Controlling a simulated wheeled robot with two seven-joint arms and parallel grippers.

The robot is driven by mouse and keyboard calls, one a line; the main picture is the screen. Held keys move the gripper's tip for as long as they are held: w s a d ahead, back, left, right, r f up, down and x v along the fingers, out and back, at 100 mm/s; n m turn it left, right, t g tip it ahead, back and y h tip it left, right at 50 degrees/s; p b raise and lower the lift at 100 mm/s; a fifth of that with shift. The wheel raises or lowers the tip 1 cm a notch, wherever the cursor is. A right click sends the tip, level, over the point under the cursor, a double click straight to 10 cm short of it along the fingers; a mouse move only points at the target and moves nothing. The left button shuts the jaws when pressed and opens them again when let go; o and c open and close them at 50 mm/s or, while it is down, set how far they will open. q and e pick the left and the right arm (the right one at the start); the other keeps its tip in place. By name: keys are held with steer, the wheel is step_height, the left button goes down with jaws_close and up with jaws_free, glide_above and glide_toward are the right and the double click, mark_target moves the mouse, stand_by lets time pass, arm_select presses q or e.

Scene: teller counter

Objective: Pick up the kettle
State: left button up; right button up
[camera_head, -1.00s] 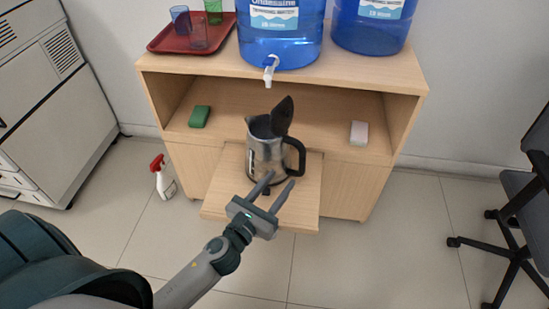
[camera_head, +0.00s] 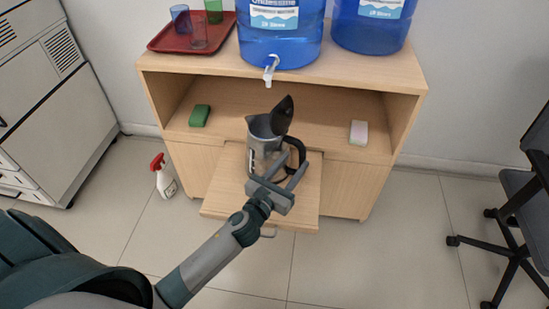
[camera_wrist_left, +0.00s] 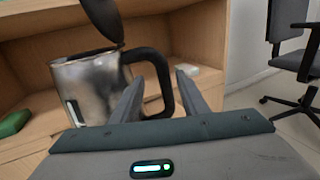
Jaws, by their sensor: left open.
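The kettle (camera_head: 262,144) is a silver metal jug with a black handle and a raised black lid. It stands upright on the pull-out wooden shelf (camera_head: 222,200) of the cabinet. My left gripper (camera_head: 292,168) is open at the handle side of the kettle. In the left wrist view the kettle body (camera_wrist_left: 88,88) is at the left, and the black handle (camera_wrist_left: 165,85) reaches between the two open fingers (camera_wrist_left: 160,98). I cannot tell whether the fingers touch the handle. My right gripper is not in view.
Blue water bottles (camera_head: 280,40) and a red tray (camera_head: 190,38) with cups stand on the cabinet top. A green sponge (camera_head: 200,116) and a pale block (camera_head: 358,133) lie on the inner shelf. A spray bottle (camera_head: 164,177) stands on the floor at left. A chair (camera_head: 525,200) is at right.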

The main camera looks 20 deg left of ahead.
mark_target(300, 158)
arm_select(q)
steer(key=shift+w+d+f, duration=0.1)
steer(key=shift+w+d, duration=0.1)
steer(key=shift+w, duration=0.6)
steer(key=shift+w+d+f, duration=0.1)
steer(key=shift+w+d, duration=0.1)
steer(key=shift+w, duration=0.65)
steer(key=shift+w+d+f, duration=0.1)
steer(key=shift+w+d, duration=0.1)
steer(key=shift+w, duration=0.6)
steer(key=shift+r, duration=0.1)
steer(key=shift+c, duration=0.5)
jaws_close()
